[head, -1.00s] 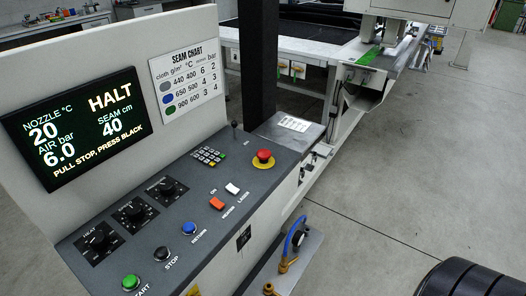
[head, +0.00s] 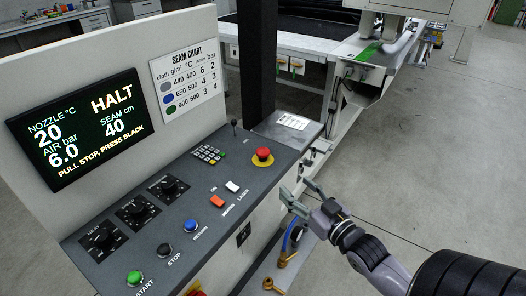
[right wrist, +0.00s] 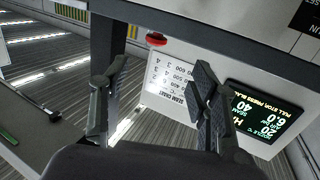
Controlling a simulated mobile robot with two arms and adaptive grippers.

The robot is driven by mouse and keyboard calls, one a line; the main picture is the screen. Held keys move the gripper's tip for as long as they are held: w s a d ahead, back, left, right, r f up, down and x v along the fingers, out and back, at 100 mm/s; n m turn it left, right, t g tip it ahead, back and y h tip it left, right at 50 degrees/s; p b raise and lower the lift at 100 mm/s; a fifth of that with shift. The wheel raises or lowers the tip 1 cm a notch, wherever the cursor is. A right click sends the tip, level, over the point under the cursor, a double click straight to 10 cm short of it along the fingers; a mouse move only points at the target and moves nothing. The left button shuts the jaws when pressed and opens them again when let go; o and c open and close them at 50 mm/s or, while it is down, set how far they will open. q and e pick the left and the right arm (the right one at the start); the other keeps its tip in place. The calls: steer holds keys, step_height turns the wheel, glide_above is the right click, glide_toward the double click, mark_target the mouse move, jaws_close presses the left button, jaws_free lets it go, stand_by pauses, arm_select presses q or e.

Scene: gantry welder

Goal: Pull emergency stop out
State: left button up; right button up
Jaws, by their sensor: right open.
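The emergency stop is a red mushroom button (head: 263,154) on a yellow ring, at the far right corner of the grey console top (head: 205,190). In the right wrist view the red button (right wrist: 156,39) shows above the gap between the fingers, beyond the tips. My right gripper (head: 299,190) is open and empty, off the console's right edge, lower right of the button and apart from it. It also shows in the right wrist view (right wrist: 160,72). The screen (head: 78,128) reads HALT and "PULL STOP, PRESS BLACK". My left gripper is not in view.
Near the button are a keypad (head: 208,154), a small lever (head: 233,127), a white switch (head: 232,187) and an orange switch (head: 217,200). A black post (head: 257,60) stands behind the console. Brass fittings (head: 285,260) sit below its right side. Open floor lies to the right.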

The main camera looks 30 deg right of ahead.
mark_target(267, 156)
steer(key=w, duration=0.6)
steer(key=w+p, duration=0.1)
steer(key=w, duration=0.4)
steer(key=w+p, duration=0.1)
steer(key=w, duration=0.5)
steer(key=shift+w+d+r, duration=0.2)
steer(key=shift+w+r, duration=0.1)
steer(key=shift+c, duration=0.2)
jaws_close()
